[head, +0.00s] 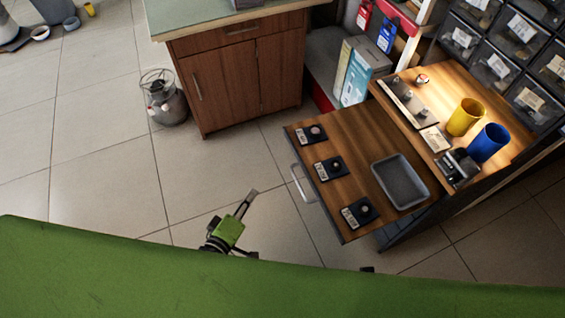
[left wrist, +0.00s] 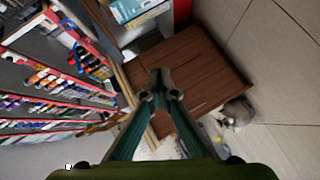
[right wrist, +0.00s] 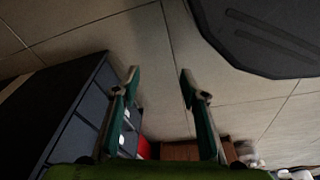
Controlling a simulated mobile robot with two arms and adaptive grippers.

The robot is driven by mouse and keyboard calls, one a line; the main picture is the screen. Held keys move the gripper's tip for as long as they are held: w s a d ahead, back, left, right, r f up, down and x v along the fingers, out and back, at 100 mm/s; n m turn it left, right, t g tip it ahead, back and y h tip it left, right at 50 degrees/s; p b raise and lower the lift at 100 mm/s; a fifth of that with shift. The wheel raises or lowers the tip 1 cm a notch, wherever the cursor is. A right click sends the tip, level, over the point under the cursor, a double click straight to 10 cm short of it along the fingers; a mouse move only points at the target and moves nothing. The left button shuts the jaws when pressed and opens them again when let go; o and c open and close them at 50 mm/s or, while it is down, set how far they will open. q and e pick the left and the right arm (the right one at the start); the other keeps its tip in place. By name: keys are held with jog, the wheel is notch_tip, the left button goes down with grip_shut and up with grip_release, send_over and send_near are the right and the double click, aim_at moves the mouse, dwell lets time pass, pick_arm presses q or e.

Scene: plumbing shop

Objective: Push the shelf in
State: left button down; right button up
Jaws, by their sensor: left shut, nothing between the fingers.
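The pull-out wooden shelf (head: 340,142) juts out from the workbench in the head view, with a metal handle (head: 297,186) along its front edge. My left gripper (head: 250,196) is shut and empty, in front of and apart from the handle, to its left in the picture. Its fingertips meet in the left wrist view (left wrist: 161,78). My right gripper (right wrist: 159,75) is open with nothing between its fingers in the right wrist view. I cannot make out the right gripper in the head view.
The shelf carries a grey tray (head: 377,168) and several small black items. A yellow cup (head: 465,117) and a blue cup (head: 487,143) stand on the worktop behind. A wooden cabinet (head: 226,85) and a metal canister (head: 163,98) stand beyond.

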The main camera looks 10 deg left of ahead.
pick_arm(q)
notch_tip(320, 180, up, 6)
jog(key=w+d+n+t+b, duration=0.2)
jog(key=n+t+b, duration=0.1)
jog(key=n+b, duration=0.1)
send_near(288, 137)
jog(key=w+a, duration=0.3)
jog(key=shift+h, duration=0.3)
jog(key=shift+w+d+f+b, duration=0.15)
jog(key=shift+w+d, duration=0.25)
jog(key=shift+d, duration=0.3)
jog(key=shift+w+d+b, duration=0.2)
jog(key=shift+w+d, duration=0.25)
jog(key=shift+d, duration=0.2)
jog(key=shift+w+d+f+b, duration=0.15)
jog(key=shift+w+d, duration=0.25)
jog(key=shift+d, duration=0.3)
pick_arm(e)
jog(key=shift+t, duration=0.3)
jog(key=shift+w+a+r, duration=0.2)
jog(key=shift+w+r, duration=1.45)
jog(key=shift+r, duration=0.25)
pick_arm(q)
jog(key=shift+r, duration=0.15)
